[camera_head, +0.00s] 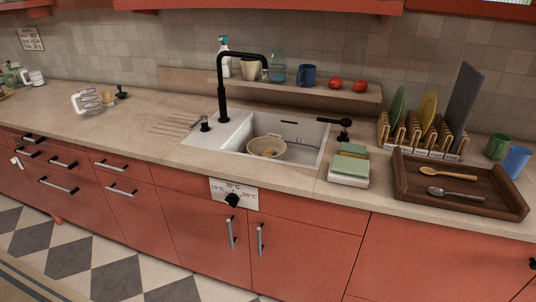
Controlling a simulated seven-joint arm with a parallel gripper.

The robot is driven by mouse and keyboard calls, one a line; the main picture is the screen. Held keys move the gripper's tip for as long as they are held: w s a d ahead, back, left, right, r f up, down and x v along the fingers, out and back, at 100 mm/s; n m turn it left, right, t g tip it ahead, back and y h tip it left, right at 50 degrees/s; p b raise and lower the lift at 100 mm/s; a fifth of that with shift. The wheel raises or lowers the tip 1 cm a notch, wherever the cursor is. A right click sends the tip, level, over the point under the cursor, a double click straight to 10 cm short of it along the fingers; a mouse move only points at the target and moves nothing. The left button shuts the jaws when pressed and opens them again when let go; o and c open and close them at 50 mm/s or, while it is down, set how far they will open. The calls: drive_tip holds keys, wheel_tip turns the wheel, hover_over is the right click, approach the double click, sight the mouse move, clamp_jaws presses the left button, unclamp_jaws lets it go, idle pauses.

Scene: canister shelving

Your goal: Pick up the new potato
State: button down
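A cream bowl (281,149) sits in the white sink (308,151), towards its left side. A small brownish item (268,153) lies inside the bowl. It may be the new potato, but it is too small to tell for sure. The bowl's near wall hides part of its inside. My gripper does not show in this view.
A black faucet (220,90) arches over the sink's back left. A shelf (325,95) behind holds cups and two tomatoes (335,83). Right of the sink stand sponges (350,163), a dish rack (430,140) and a wooden tray (405,180). The counter left of the sink is largely clear.

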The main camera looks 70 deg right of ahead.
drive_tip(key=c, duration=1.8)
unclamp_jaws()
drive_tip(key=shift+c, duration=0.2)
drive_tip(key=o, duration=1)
